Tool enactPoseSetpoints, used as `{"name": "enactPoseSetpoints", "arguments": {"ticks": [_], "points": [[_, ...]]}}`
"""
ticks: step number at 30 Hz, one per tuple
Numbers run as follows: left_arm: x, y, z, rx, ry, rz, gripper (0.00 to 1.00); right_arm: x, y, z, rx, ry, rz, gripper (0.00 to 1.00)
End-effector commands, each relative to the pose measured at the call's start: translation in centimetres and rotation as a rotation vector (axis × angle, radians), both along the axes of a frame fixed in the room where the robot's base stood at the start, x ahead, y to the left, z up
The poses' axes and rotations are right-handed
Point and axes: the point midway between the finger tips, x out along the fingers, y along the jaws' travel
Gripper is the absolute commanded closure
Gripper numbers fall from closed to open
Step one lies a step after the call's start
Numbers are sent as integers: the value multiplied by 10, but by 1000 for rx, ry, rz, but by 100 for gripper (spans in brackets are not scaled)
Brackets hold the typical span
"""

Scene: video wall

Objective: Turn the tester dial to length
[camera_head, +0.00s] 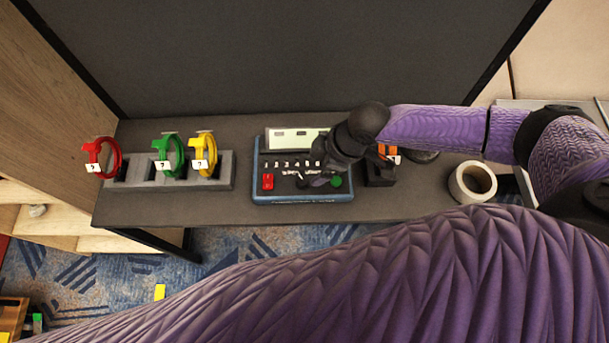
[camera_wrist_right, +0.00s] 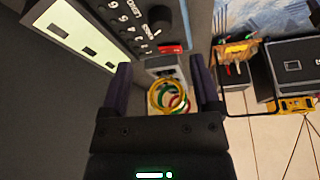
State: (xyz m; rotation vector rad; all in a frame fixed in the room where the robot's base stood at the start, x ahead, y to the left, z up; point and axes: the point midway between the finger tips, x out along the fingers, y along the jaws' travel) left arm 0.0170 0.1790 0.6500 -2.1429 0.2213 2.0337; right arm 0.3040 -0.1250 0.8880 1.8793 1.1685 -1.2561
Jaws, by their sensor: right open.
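The tester (camera_head: 262,190) is a blue-edged box with a pale display (camera_head: 290,138), a row of white marks, a red button (camera_head: 268,181) and a green button (camera_head: 337,181). My right gripper (camera_head: 318,172) is over its right half and partly hides the panel. In the right wrist view the dial (camera_wrist_right: 160,19) is a black knob at the top, beside the white marks. My right gripper's fingers (camera_wrist_right: 162,88) are apart with nothing held between them, and the dial lies beyond the tips. The dial's setting cannot be read. My left gripper is not in view.
Red (camera_head: 108,158), green (camera_head: 170,155) and yellow (camera_head: 204,153) cable loops stand in a grey rack (camera_head: 150,186) at left. A black holder with an orange item (camera_head: 385,151) is right of the tester. A white tape roll (camera_head: 473,182) lies further right. A dark panel stands behind.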

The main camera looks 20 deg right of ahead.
Motion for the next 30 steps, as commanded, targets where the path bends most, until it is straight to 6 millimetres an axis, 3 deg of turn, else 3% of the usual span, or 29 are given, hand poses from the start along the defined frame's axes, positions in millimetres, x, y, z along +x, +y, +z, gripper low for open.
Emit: {"name": "enactPoseSetpoints", "arguments": {"ticks": [3,9,20,30], "points": [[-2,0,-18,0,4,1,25,4,12,-34,2,3,2,20],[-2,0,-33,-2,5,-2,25,11,25,-69,1,2,3,20],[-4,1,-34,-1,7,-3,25,13,29,-75,1,1,3,20],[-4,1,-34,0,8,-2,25,13,29,-75,1,1,3,92]]}}
